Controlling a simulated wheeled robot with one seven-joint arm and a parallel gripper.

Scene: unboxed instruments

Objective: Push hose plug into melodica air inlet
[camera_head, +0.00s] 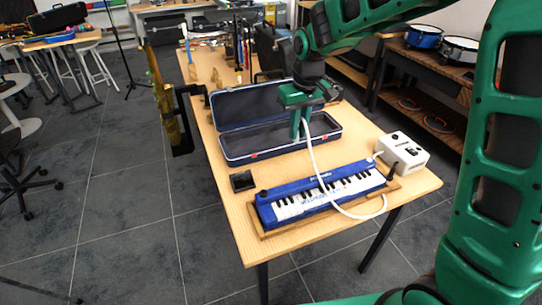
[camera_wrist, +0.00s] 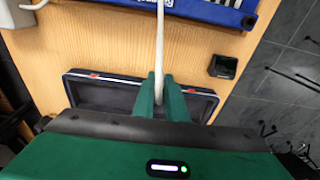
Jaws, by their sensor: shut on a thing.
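The blue melodica (camera_head: 318,194) with white and black keys lies in a shallow wooden tray (camera_head: 262,231) near the table's front; part of it shows at the top of the wrist view (camera_wrist: 205,8). My gripper (camera_head: 300,134) is above the open case, behind the melodica. It is shut on the white hose (camera_head: 318,172), which also shows between the fingers in the wrist view (camera_wrist: 160,45). The hose hangs down, crosses the keys and loops to the melodica's right end. The plug cannot be made out at the fingers. I cannot tell which opening is the air inlet.
An open blue case (camera_head: 262,149) lies behind the melodica. A white box (camera_head: 402,152) with dark knobs stands at the table's right. A small black box (camera_head: 242,181) sits near the left edge. A saxophone (camera_head: 166,105) hangs beside the table's left side.

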